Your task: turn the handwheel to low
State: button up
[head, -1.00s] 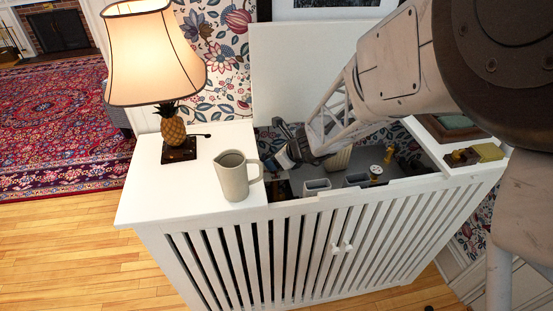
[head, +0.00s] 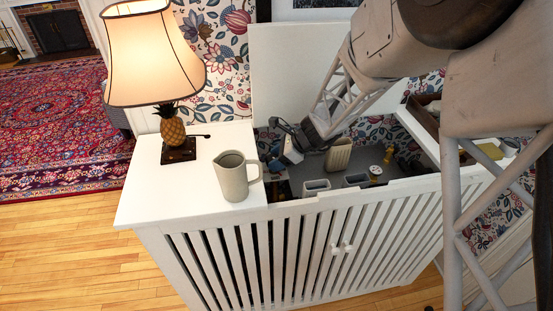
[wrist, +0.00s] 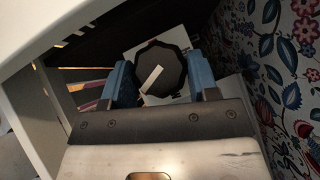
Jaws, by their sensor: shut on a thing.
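The handwheel (wrist: 152,58) is a dark, many-sided knob with a white pointer bar, seen in the wrist view. The bar slants between lower left and upper right. A pale plate (wrist: 181,89) lies behind it; its marks are too small to read. My gripper (wrist: 161,80) has blue fingers on the left and right sides of the handwheel and is shut on it. In the head view my gripper (head: 288,156) reaches down into the left part of the open white cabinet (head: 300,208). The handwheel cannot be made out there.
A grey-beige jug (head: 233,180) and a lit lamp (head: 155,55) with a pineapple base stand on the cabinet top, left of the opening. Inside are pale containers (head: 316,185) and a brass-coloured fitting (head: 375,171). The raised lid (head: 290,75) and floral wall are behind.

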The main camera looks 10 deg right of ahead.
jog(key=n+g, duration=0.2)
jog(key=n, duration=0.1)
jog(key=shift+w+n+g, duration=0.25)
jog(key=shift+n+g, duration=0.15)
jog(key=shift+w+n+g, duration=0.1)
jog(key=shift+n+g, duration=1.4)
jog(key=shift+n, duration=0.4)
jog(key=o, duration=0.9)
jog(key=shift+r, duration=0.85)
notch_tip(320, 180, up, 2)
jog(key=shift+r, duration=0.1)
jog(key=s+d+r, duration=0.1)
jog(key=s, duration=1.5)
jog(key=shift+d, duration=0.15)
